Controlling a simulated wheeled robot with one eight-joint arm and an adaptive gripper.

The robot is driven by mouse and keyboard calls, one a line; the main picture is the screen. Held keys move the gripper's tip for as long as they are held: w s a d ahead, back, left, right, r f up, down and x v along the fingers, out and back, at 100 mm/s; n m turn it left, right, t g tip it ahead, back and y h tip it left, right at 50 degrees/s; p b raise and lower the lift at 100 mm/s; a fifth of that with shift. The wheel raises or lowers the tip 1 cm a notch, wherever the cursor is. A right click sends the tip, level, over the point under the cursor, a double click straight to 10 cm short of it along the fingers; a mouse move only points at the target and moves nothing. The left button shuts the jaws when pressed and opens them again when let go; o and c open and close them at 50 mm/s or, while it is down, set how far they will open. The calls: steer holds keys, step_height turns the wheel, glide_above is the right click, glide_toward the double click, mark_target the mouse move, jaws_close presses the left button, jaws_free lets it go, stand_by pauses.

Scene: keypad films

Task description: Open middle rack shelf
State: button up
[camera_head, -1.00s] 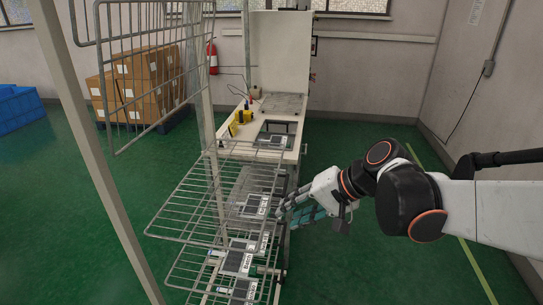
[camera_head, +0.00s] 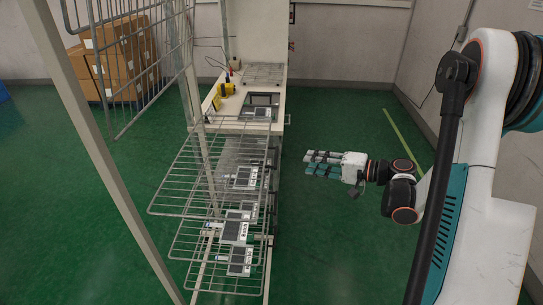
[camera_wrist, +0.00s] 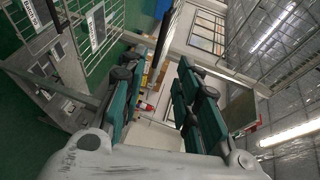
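A wire rack stands left of centre in the head view. Its middle wire shelf (camera_head: 180,190) sticks out to the left, with a dark flat piece with a white label (camera_head: 243,178) near its right side. A lower wire shelf (camera_head: 190,250) holds several similar dark labelled pieces (camera_head: 234,231). My gripper (camera_head: 307,163) is right of the rack, clear of it, with its fingers pointing left. In the wrist view my gripper (camera_wrist: 167,60) has its teal and black fingers spread apart with nothing between them. Wire shelving (camera_wrist: 97,35) shows at the upper left there.
An upper wire panel (camera_head: 125,60) and a slanting pale post (camera_head: 85,130) stand at the left. A white bench (camera_head: 205,120) with a yellow tool (camera_head: 227,89) is behind the rack. Cardboard boxes (camera_head: 125,60) are at the back left. Green floor (camera_head: 330,240) is clear right of the rack.

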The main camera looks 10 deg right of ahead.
mark_target(276, 156)
steer(key=b+x, duration=0.3)
steer(key=x, duration=1)
steer(key=shift+w+a+f, duration=0.15)
steer(key=shift+w+a, duration=0.05)
steer(key=shift+w, duration=0.05)
jaws_close()
